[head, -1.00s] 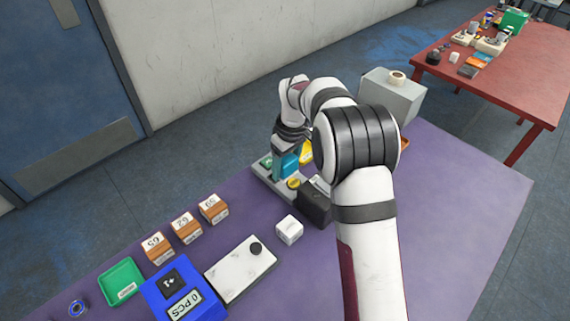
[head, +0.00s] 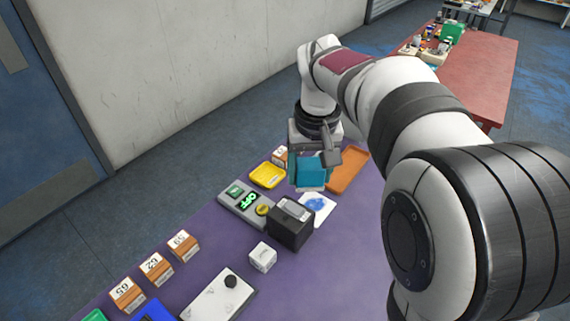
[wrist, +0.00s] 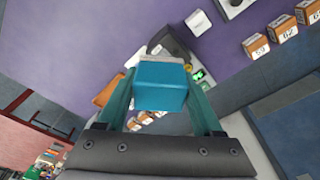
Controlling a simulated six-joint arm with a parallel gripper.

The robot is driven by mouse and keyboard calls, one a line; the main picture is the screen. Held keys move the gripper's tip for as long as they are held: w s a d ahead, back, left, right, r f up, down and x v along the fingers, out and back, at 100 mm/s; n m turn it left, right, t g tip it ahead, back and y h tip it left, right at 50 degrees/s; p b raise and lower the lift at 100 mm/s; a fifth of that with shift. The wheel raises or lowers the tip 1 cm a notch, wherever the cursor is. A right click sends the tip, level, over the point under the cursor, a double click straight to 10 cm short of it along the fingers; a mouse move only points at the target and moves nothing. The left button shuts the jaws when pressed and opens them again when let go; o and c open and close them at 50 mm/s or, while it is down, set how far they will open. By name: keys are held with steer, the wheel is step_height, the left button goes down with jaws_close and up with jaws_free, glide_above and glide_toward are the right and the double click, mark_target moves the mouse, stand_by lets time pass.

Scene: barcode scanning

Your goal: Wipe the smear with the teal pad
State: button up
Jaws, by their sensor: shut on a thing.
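My gripper (head: 313,160) is shut on the teal pad (head: 310,177), a block with a pale underside, and holds it above the purple table. In the wrist view the pad (wrist: 160,86) sits between my two teal fingers. The smear (head: 317,202) is a blue patch on a white plate (head: 328,209), just below and right of the pad in the head view. The pad appears apart from the plate, though the exact gap is hard to tell. The smear is hidden in the wrist view.
A black box (head: 290,228) stands beside the white plate. A grey device with a green OFF display (head: 245,204), a yellow tray (head: 267,175) and an orange tray (head: 349,168) are close by. A white cube (head: 263,257) and numbered blocks (head: 156,268) lie nearer.

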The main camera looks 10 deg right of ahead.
steer(key=w+d+f+m, duration=0.5)
steer(key=w+f, duration=0.2)
steer(key=w, duration=0.4)
steer(key=m+h, duration=0.1)
steer(key=m, duration=0.2)
glide_above(324, 196)
step_height(324, 196, down, 11)
steer(key=shift+w+a+f, duration=0.1)
steer(key=shift+a+f, duration=0.1)
steer(key=shift+f, duration=1.6)
steer(key=shift+w+a+f, duration=0.1)
steer(key=shift+a+f, duration=0.05)
steer(key=shift+f, duration=1.65)
steer(key=shift+s+a+f, duration=0.35)
steer(key=shift+f, duration=0.25)
steer(key=shift+c, duration=0.5)
steer(key=shift+s+a, duration=2.3)
steer(key=shift+s, duration=0.05)
steer(key=shift+w+d, duration=2.65)
steer(key=shift+d, duration=0.1)
steer(key=shift+s, duration=0.3)
steer(key=shift+s+a, duration=2.45)
steer(key=shift+w+d, duration=2.45)
steer(key=shift+w+d+r, duration=0.15)
step_height(324, 196, up, 8)
